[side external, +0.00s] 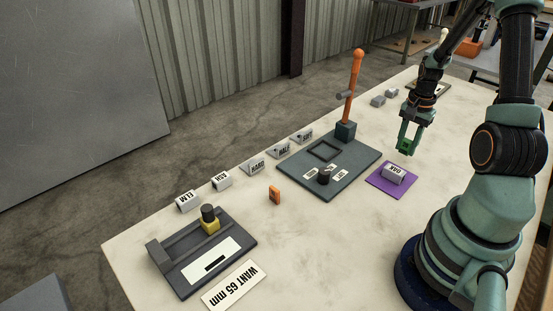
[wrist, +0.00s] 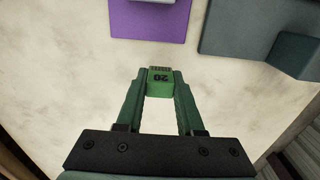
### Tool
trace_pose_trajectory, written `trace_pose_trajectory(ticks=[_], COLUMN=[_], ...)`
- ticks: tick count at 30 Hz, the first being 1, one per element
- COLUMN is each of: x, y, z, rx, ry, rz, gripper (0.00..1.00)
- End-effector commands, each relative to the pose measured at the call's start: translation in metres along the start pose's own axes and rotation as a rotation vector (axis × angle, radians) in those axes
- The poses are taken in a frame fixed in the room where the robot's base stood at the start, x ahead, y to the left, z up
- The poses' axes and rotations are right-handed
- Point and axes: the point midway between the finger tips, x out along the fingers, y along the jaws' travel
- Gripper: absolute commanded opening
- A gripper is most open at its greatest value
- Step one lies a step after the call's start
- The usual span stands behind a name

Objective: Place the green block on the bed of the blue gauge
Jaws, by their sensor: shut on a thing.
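My gripper (side external: 407,143) is shut on the green block (wrist: 160,85), which carries a dark "20" and sits between the fingertips. In the side view the block is small and partly hidden by the fingers, held above the table behind the purple mat. A dark slate-blue gauge (side external: 240,240) lies at the front left of the table, far from my gripper. It has a raised back rail, a white strip with a dark slot, and a yellow piece (side external: 210,226) with a dark knob at its far end.
A slate plate (side external: 353,160) with an orange lever (side external: 355,72) stands between my gripper and the gauge. A white block lies on the purple mat (side external: 374,182). An orange piece (side external: 274,195), several labelled blocks and a "WANT 65 mm" card (side external: 233,285) are on the pale table.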

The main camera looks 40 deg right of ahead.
Motion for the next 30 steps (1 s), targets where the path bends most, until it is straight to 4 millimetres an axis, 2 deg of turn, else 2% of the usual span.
trace_pose_trajectory(ticks=[3,6,18,19,20,21,30], x=[0.017,0.023,0.027,0.027,0.027,0.027,0.026], y=[0.000,0.000,0.000,0.000,0.000,0.000,0.000], z=[0.000,0.000,0.000,0.000,0.000,0.000,0.000], rx=[0.000,0.000,0.000,0.000,0.000,0.000,0.000], ry=[-0.002,-0.001,0.000,0.000,0.001,0.001,0.001], rz=[0.002,0.001,0.000,0.000,0.000,0.000,0.000], gripper=[0.00,0.00,0.00,0.48,0.59,0.66,0.66])
